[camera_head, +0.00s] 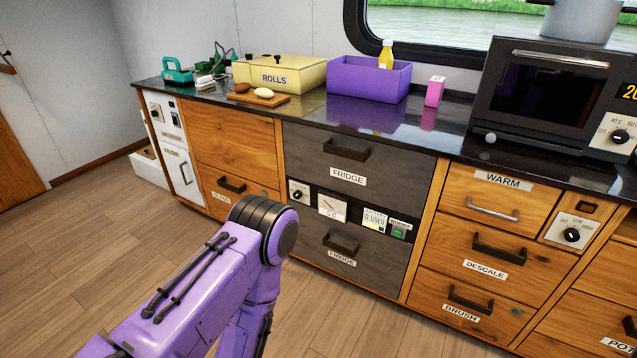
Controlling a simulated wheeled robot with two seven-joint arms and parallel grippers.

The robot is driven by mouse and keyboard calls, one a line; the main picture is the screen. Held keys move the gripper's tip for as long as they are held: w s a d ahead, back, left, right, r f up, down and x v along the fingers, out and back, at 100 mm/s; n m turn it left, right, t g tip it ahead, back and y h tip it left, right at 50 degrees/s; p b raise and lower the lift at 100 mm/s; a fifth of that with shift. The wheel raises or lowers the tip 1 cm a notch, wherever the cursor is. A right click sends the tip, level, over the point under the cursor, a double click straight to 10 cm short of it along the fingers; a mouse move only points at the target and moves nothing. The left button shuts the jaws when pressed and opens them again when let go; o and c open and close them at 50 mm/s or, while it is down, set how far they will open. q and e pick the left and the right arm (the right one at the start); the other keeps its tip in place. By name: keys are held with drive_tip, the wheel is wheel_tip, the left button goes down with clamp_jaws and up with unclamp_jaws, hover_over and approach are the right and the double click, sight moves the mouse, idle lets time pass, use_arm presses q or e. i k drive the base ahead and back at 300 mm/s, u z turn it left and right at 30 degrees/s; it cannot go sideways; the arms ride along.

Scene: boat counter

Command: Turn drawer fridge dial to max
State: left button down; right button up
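The drawer fridge has two grey wood-grain fronts labelled FRIDGE, an upper drawer (400,160) and a lower drawer (375,262), both closed. Between them runs a black control strip. The fridge dial (298,192), a small dark knob on a white plate, sits at the strip's left end. Its setting is too small to read. A white gauge (332,208) marked 5 C is right of it. My purple left arm rises from the lower left, its dark joint just below and left of the dial. Neither gripper shows.
On the strip's right are a small display panel (375,219) and a green button (398,232). Another knob (571,235) sits beside the WARM drawer (495,205). The oven (545,95) and purple bin (370,80) stand on the counter. Wooden floor fronts the fridge.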

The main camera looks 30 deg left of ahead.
sight(297, 194)
drive_tip(key=u, duration=0.4)
drive_tip(key=k, duration=0.5)
drive_tip(key=u, duration=0.7)
drive_tip(key=i, duration=0.55)
drive_tip(key=z, duration=0.6)
drive_tip(key=i, duration=1)
drive_tip(key=z, duration=0.4)
